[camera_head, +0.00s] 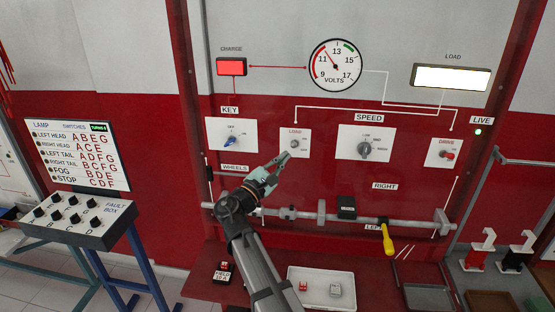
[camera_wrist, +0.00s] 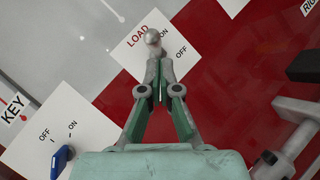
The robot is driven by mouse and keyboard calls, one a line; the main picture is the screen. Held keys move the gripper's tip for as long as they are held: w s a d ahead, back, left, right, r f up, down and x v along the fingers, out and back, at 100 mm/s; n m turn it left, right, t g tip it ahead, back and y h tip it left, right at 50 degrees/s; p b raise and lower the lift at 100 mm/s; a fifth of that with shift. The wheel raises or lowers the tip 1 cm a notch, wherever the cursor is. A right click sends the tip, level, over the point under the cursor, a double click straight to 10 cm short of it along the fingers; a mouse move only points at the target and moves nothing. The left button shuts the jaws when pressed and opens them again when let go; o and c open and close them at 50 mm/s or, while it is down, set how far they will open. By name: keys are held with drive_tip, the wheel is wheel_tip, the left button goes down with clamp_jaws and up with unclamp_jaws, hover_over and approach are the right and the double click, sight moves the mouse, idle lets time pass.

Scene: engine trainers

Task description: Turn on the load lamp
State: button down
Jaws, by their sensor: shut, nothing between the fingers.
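The load lamp (camera_head: 452,78) is a wide panel at the upper right under the word LOAD, and it glows bright white. The LOAD switch plate (camera_head: 301,136) is white with a small metal toggle (camera_head: 294,144). In the wrist view the toggle (camera_wrist: 153,38) stands just beyond my fingertips, beside the ON and OFF labels; its exact setting is hard to tell. My gripper (camera_head: 284,157) is shut and empty, with its green fingers together at the toggle's lower end. They also show in the wrist view (camera_wrist: 156,62); whether they touch the toggle is unclear.
The blue KEY switch (camera_wrist: 62,158) is left of LOAD. The SPEED knob (camera_head: 365,149) and red DRIVE switch (camera_head: 449,155) are right. The CHARGE lamp (camera_head: 231,67) glows red. A horizontal shaft (camera_head: 380,219) with a yellow handle (camera_head: 387,240) runs below.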

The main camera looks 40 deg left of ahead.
drive_tip(key=a+r+b+v, duration=0.1)
drive_tip(key=b+v, duration=0.3)
drive_tip(key=v, duration=0.8)
drive_tip(key=shift+s+a, duration=0.2)
drive_tip(key=shift+s, duration=0.3)
drive_tip(key=shift+f, duration=0.2)
